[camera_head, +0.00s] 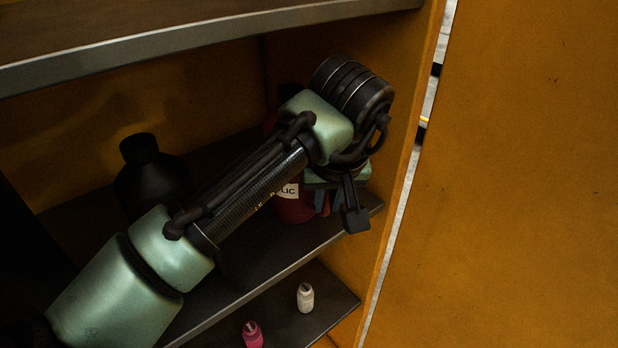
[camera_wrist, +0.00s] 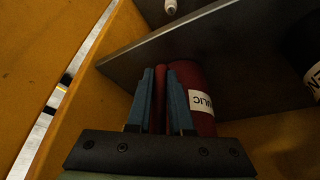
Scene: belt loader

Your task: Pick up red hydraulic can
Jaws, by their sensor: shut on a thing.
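The red hydraulic can (camera_head: 294,209) stands on the middle shelf, mostly hidden behind my arm. Part of its white label shows. In the wrist view the red can (camera_wrist: 193,77) has a white label with dark letters, partly readable. My gripper (camera_wrist: 162,72) has its blue fingers on either side of a narrow red part of the can, which looks like its handle, and is shut on it. In the head view my gripper (camera_head: 322,205) is low beside the can, partly hidden by my wrist. I cannot tell whether the can is lifted off the shelf.
A black bottle (camera_head: 150,180) stands left on the same shelf (camera_head: 262,272). A shelf (camera_head: 200,42) lies above. A white bottle (camera_head: 305,297) and a pink bottle (camera_head: 252,334) stand on the lower shelf. The orange side wall (camera_head: 398,150) is close on the right.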

